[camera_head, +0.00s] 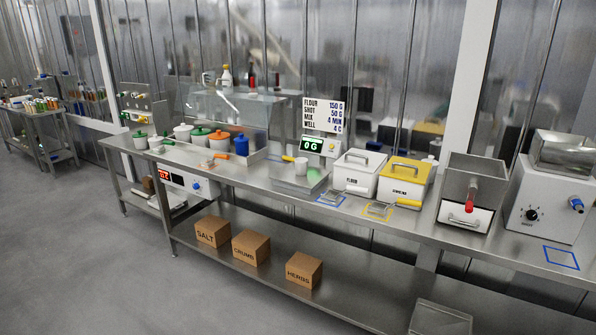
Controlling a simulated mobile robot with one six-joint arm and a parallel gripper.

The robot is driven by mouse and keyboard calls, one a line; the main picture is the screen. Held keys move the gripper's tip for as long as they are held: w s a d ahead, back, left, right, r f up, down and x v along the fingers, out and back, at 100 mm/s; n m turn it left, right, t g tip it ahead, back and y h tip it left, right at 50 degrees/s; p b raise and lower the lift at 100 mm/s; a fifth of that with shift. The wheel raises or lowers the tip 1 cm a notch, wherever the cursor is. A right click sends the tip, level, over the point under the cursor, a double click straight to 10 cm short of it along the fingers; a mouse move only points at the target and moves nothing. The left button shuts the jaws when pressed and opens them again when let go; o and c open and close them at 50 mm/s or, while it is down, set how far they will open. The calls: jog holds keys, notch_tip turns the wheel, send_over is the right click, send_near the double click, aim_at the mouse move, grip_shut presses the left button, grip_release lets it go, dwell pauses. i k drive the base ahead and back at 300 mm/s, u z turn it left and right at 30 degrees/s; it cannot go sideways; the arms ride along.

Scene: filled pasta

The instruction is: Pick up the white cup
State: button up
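A small white cup (301,166) stands upright, apparently on the flat steel platform of the scale (299,182), near the middle of the long steel bench. The scale's green display (312,145) reads 0 G. A tool with a yellowish handle (288,158) lies close to the cup's left side; I cannot tell whether they touch. My gripper is not in view.
White bins labelled FLOUR (356,178) and SEMOLA (404,184) stand right of the cup. Several lidded pots (219,140) crowd the bench's left part. A sign (323,113) rises behind the scale. Boxes (249,247) sit on the lower shelf. The floor in front (110,270) is clear.

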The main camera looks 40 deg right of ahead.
aim_at(301, 167)
jog(key=z, duration=0.1)
jog(key=i, duration=0.95)
jog(key=u, duration=0.05)
